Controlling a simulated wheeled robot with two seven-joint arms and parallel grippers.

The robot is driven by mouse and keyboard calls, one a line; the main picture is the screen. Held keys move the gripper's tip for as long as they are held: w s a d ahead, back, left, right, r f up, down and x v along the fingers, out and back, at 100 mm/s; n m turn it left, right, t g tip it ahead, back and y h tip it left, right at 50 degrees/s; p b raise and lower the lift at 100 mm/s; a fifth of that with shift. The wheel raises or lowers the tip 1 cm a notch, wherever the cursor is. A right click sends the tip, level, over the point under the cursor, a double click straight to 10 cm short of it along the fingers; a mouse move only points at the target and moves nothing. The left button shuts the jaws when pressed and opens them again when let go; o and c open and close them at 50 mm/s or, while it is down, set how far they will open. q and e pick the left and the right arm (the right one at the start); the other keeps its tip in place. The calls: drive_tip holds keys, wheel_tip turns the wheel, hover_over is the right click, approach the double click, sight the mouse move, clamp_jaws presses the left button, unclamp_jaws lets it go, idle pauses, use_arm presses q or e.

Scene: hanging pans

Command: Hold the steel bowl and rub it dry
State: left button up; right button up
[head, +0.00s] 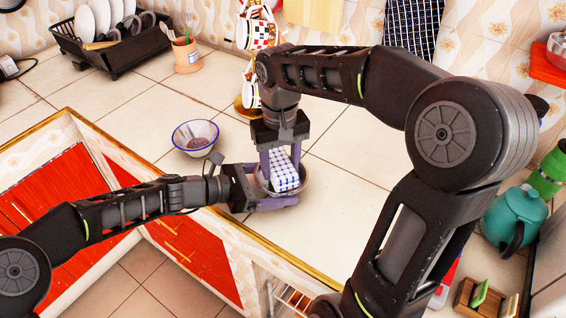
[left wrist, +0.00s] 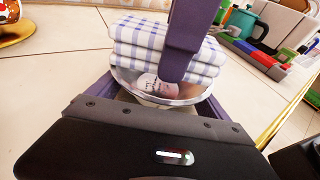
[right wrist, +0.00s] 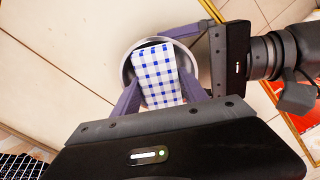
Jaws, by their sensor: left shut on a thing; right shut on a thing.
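The steel bowl (head: 303,178) stands upright on the tiled counter near its front edge. My left gripper (head: 272,190) reaches in from the left and is shut on the bowl, one finger on each side; the bowl's wall also shows in the left wrist view (left wrist: 135,82). A folded blue-and-white checked cloth (head: 284,172) is in the bowl's mouth and rises above the rim. My right gripper (head: 281,160) points down from above and is shut on the cloth, which shows between its fingers in the right wrist view (right wrist: 160,75). The cloth hides most of the bowl's inside.
A white bowl with a blue rim (head: 195,136) stands to the left. A black dish rack (head: 110,45) with plates and an orange utensil pot (head: 187,55) are at the back. A teal kettle (head: 514,220) is at the right. The counter's front edge is close to the bowl.

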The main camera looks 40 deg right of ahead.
drive_tip(key=shift+d, duration=0.1)
drive_tip(key=shift+s+d+f, duration=0.1)
drive_tip(key=shift+s+d, duration=0.1)
drive_tip(key=shift+d, duration=0.3)
drive_tip(key=shift+s+d, duration=0.15)
drive_tip(key=shift+d, duration=0.35)
drive_tip(key=shift+a, duration=0.1)
drive_tip(key=shift+w+a, duration=0.2)
drive_tip(key=shift+a, duration=0.3)
drive_tip(key=shift+w+a, duration=0.15)
drive_tip(key=shift+a, duration=0.35)
drive_tip(key=shift+d, duration=0.1)
drive_tip(key=shift+s+d, duration=0.2)
drive_tip(key=shift+d, duration=0.3)
drive_tip(key=shift+s+d, duration=0.15)
drive_tip(key=shift+d, duration=0.35)
drive_tip(key=shift+a, duration=0.15)
